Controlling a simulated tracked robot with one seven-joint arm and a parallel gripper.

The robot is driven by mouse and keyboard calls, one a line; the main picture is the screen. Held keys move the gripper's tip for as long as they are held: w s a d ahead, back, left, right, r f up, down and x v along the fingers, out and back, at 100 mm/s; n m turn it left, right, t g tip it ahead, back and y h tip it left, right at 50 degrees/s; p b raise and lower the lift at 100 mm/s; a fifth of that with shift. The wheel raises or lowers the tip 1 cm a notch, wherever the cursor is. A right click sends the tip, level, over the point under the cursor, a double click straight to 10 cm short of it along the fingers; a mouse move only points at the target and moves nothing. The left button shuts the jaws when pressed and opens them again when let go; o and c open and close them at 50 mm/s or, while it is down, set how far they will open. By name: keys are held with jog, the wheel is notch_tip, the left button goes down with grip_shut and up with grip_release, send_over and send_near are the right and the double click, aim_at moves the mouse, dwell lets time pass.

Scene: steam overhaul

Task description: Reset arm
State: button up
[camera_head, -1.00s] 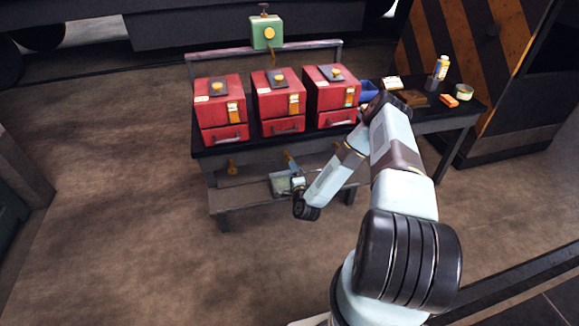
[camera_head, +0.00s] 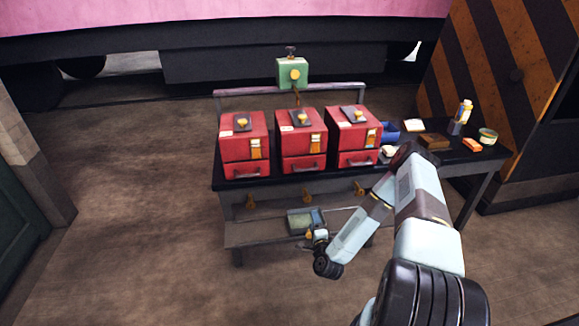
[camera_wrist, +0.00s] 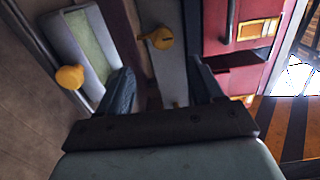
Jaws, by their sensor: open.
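My arm reaches over the front of a dark workbench (camera_head: 262,186) in the head view, bent down at the elbow. My gripper (camera_wrist: 160,85) shows in the wrist view with its two dark fingers apart and nothing between them. In the head view it is small and partly hidden by my wrist, in front of the bench near the lower shelf. Beyond the fingers, the wrist view shows a yellow knob (camera_wrist: 158,38), another yellow knob (camera_wrist: 70,77), a grey tray (camera_wrist: 88,45) with a pale green inside, and a red box front (camera_wrist: 215,25).
Three red boxes (camera_head: 246,145) stand in a row on the bench, with a green device (camera_head: 292,73) on the rail behind. A blue bin (camera_head: 390,131), bottle and small items crowd the right. The tray (camera_head: 300,221) sits on the lower shelf. Floor at left (camera_head: 120,200) is clear.

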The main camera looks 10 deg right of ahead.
jog(key=shift+w+r, duration=0.1)
jog(key=w+r+n+g+y, duration=0.25)
jog(key=w+r+n, duration=0.25)
jog(key=r, duration=0.4)
jog(key=w+r+n+g+y, duration=0.1)
jog(key=w+r+n+g, duration=0.25)
jog(key=r+n, duration=0.35)
jog(key=s+d+r+n+g+h, duration=0.1)
jog(key=s+r+n, duration=0.1)
jog(key=r, duration=0.9)
jog(key=s+d+r+n+g+h, duration=0.1)
jog(key=s+r, duration=0.1)
jog(key=r, duration=0.8)
jog(key=s+r+n+g+h, duration=0.2)
jog(key=s+r, duration=1.5)
jog(key=s+a+r+g, duration=0.1)
jog(key=s+r, duration=0.2)
jog(key=s, duration=0.8)
jog(key=s+a+r+n+g, duration=0.1)
jog(key=s+r, duration=0.2)
jog(key=s, duration=0.7)
jog(key=shift+s, duration=0.35)
